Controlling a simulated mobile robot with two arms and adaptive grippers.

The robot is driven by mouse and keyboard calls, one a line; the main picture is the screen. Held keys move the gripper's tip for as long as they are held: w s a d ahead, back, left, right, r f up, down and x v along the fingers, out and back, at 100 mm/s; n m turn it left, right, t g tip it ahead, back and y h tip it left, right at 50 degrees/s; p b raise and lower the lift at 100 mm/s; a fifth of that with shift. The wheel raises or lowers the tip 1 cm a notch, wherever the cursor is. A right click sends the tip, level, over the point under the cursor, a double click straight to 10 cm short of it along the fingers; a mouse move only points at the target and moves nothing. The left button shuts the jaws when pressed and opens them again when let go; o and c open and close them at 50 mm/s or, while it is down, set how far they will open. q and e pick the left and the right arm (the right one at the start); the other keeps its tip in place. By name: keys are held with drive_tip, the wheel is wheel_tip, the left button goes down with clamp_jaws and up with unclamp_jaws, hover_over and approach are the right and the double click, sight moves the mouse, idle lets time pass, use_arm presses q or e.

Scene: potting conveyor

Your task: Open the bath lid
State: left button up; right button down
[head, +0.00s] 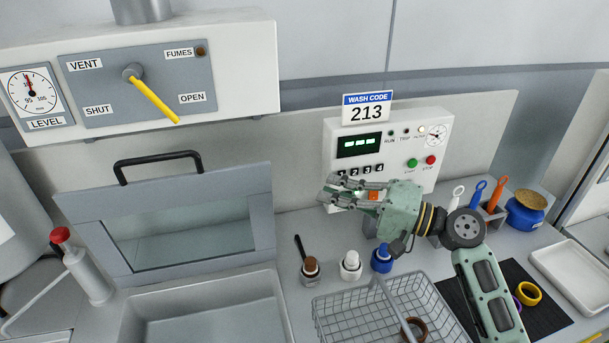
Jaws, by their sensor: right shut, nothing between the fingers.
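The bath lid (235,208) is a grey framed panel with a clear window and a black bar handle (157,166) along its top edge. It stands raised, leaning back behind the open bath (278,305), whose grey basin shows at the bottom of the picture. My right gripper (328,191) is shut and empty. It is well to the right of the lid, in front of the control panel (330,132), and hides part of its lower keys. Nothing of mine touches the lid or its handle. My left gripper is out of view.
A yellow vent lever (155,100) on the wall box points down and right, below OPEN. A wire basket (350,312), small bottles (350,264) and a red-topped dispenser (88,275) crowd the counter. A blue pot (525,212) stands at right.

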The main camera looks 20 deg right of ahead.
drive_tip(key=p+x, duration=0.3)
drive_tip(key=x, duration=0.7)
drive_tip(key=shift+s+a+p, duration=0.25)
drive_tip(key=shift+a+p, duration=0.05)
drive_tip(key=shift+p, duration=0.1)
drive_tip(key=shift+r, duration=0.1)
